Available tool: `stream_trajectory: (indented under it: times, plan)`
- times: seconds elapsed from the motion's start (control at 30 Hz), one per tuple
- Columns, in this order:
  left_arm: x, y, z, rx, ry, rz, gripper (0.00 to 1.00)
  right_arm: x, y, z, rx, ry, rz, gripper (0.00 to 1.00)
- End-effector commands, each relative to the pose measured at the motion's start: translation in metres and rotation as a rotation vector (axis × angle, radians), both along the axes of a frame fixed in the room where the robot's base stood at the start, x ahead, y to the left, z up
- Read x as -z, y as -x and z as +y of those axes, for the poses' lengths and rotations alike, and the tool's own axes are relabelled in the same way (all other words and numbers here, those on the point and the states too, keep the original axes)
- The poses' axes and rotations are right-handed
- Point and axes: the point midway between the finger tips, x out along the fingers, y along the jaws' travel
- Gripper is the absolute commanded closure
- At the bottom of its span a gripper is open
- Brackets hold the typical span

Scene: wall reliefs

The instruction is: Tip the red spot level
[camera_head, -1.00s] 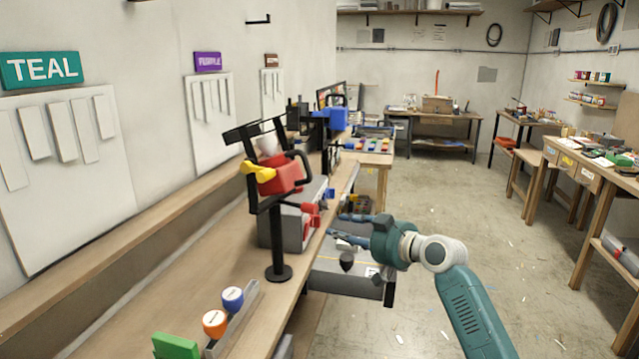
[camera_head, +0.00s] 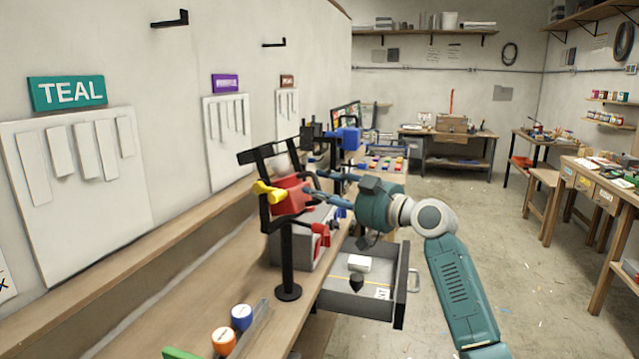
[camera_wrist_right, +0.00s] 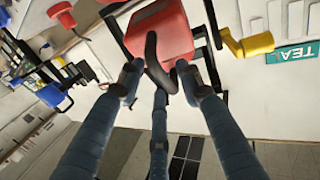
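The red spot (camera_head: 291,196) is a boxy red lamp in a black yoke on a black stand (camera_head: 287,260) on the bench. It looks tilted in the head view. A yellow knob (camera_head: 268,191) sits on the yoke's side. In the right wrist view the red spot (camera_wrist_right: 160,34) fills the top, with a curved black handle (camera_wrist_right: 153,62) on its rear. My right gripper (camera_head: 319,191) is at the lamp's rear. Its blue fingers (camera_wrist_right: 160,84) are spread around the handle, with gaps showing. Contact is unclear. My left gripper is out of view.
A blue lamp (camera_head: 348,138) stands farther along the bench. Orange and blue round-topped items stand near the front.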

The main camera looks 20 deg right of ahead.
Motion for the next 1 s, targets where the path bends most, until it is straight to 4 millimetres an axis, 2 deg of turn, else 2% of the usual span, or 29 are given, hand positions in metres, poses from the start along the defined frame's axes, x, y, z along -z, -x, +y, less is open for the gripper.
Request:
stream_trajectory:
  times: [0.13,0.4,0.57,0.6,1.0]
  plan:
    - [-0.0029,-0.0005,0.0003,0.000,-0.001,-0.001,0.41,-0.0005,-0.0074,0.0052,-0.001,0.000,0.000,0.64]
    - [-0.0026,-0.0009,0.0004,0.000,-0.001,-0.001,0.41,0.0005,-0.0083,0.0054,0.000,0.001,0.000,0.64]
    - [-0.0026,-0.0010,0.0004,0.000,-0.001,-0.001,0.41,0.0005,-0.0082,0.0052,0.000,0.001,0.000,0.96]
    - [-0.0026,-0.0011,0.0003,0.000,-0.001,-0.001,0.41,0.0006,-0.0081,0.0053,0.000,0.001,0.000,1.00]
    - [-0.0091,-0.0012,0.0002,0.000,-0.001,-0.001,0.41,-0.0028,-0.0081,0.0019,0.001,0.014,0.013,1.00]
